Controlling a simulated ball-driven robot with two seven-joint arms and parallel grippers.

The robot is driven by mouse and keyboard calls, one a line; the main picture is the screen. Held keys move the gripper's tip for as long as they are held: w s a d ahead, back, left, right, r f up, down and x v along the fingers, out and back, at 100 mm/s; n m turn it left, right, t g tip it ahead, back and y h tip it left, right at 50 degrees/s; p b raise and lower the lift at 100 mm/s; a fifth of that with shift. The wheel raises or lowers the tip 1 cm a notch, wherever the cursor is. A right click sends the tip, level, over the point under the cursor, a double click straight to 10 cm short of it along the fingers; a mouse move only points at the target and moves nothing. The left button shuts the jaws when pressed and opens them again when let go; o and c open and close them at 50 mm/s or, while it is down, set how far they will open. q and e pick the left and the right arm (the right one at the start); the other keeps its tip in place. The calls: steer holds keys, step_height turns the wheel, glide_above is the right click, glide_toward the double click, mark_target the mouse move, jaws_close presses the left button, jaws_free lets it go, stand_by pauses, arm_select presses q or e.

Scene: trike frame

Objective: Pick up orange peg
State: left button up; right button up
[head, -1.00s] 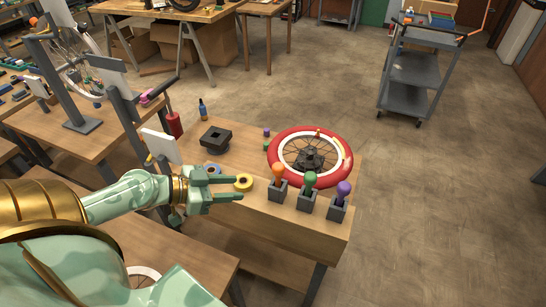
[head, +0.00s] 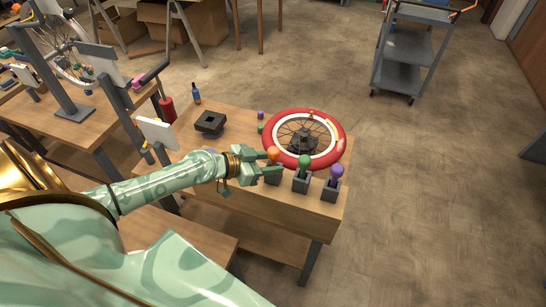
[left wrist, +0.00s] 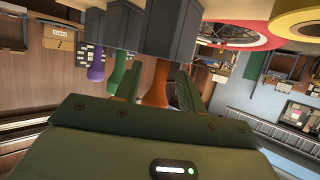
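The orange peg (head: 273,154) stands upright in the leftmost grey holder (head: 272,177) on the wooden workbench. My left gripper (head: 269,166) reaches it from the left, with its fingers level with the peg below its round top. In the left wrist view, which looks upside down, the orange peg (left wrist: 156,86) shows between the two fingers of the left gripper (left wrist: 160,88). The fingers are apart, one on each side of it, and do not appear closed on it. The finger tips partly cover the peg and holder in the head view. My right gripper is not in view.
A green peg (head: 304,161) and a purple peg (head: 336,171) stand in grey holders just right of the orange one. A red-tyred wheel (head: 335,123) lies behind them. A dark square block (head: 210,122) and a blue bottle (head: 196,94) stand farther back.

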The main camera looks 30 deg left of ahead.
arm_select(q)
steer(key=x, duration=0.3)
steer(key=shift+w+d, duration=0.1)
jaws_close()
